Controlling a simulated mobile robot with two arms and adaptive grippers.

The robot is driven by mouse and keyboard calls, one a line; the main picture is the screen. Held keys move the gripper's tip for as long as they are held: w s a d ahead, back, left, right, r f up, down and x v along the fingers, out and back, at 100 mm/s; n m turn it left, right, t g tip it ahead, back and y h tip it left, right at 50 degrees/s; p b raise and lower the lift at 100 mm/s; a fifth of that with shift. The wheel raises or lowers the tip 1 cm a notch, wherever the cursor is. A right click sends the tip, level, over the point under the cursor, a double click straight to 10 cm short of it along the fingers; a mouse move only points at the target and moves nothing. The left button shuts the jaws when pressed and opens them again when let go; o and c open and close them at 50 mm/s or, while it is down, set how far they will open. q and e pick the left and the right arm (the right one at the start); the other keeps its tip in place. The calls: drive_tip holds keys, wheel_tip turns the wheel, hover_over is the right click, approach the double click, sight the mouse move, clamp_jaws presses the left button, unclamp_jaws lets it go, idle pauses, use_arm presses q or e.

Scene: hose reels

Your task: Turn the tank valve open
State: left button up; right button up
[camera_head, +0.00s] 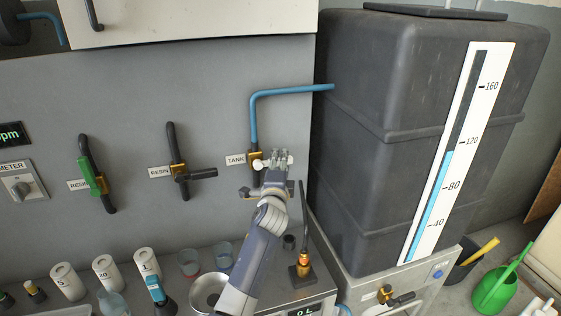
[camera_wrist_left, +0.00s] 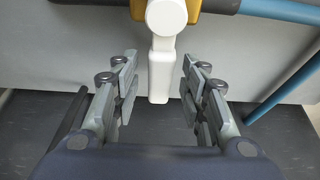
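The tank valve has a brass body (camera_head: 256,160) beside the TANK label (camera_head: 235,160) on the grey wall panel, under a blue pipe (camera_head: 254,120). Its white handle (camera_wrist_left: 159,75) shows in the left wrist view, with part of the brass body at the top edge. My left gripper (camera_head: 275,158) is at the valve and covers much of it in the head view. In the left wrist view its fingers (camera_wrist_left: 160,62) are open, one on each side of the handle, with gaps on both sides. My right gripper is not in view.
Two resin valves, one with a green handle (camera_head: 88,175) and one with a dark handle (camera_head: 199,174), are to the left. The dark tank (camera_head: 400,170) with a level gauge (camera_head: 445,160) stands close on the right. Cups, cylinders and a brass fitting (camera_head: 303,260) are below.

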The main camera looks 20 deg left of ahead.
use_arm(q)
drive_tip(key=shift+w, duration=0.6)
drive_tip(key=shift+w+a, duration=0.1)
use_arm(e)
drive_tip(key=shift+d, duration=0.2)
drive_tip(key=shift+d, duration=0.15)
use_arm(q)
clamp_jaws()
drive_tip(key=shift+a, duration=0.1)
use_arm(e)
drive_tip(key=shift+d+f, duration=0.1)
